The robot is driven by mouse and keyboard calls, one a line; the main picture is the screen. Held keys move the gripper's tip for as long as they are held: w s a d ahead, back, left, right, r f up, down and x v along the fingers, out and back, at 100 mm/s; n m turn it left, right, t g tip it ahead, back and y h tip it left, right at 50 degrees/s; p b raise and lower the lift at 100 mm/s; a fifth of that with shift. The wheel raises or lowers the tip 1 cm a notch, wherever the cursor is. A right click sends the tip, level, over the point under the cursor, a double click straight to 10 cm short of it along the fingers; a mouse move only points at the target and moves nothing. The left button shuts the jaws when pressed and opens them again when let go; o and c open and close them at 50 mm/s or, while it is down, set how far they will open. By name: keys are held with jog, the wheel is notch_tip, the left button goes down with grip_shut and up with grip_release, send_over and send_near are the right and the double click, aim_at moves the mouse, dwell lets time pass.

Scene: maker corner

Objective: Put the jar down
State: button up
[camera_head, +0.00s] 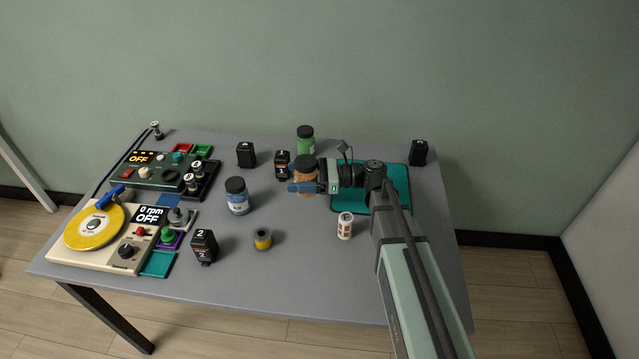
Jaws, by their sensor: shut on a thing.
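A jar with a black lid and orange contents (304,177) is in my gripper (306,187), near the middle of the table. My gripper is shut on it, reaching in from the right, and its fingers cover part of the jar's body. The jar looks upright. I cannot tell whether its base touches the table, as the fingers hide part of it.
A green jar (306,145) stands just behind, and a blue jar (238,203) to the left. A dark block (282,163) is close by on the left. A teal mat (400,185) lies under my arm. The table's front (310,285) is clear.

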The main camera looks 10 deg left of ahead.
jog(key=w+d+r+m+t, duration=0.15)
jog(key=w+d+t, duration=0.35)
jog(key=d, duration=0.7)
jog(key=m+t, duration=0.2)
jog(key=m, duration=0.1)
send_over(355, 190)
jog(key=shift+a+f, duration=0.2)
jog(key=shift+f, duration=4.95)
jog(key=shift+f, duration=0.1)
jog(key=o, duration=1.3)
jog(key=shift+d, duration=0.2)
jog(key=v, duration=1.1)
jog(key=shift+s+d+r, duration=0.15)
jog(key=shift+d+r, duration=0.1)
jog(key=shift+d, duration=0.05)
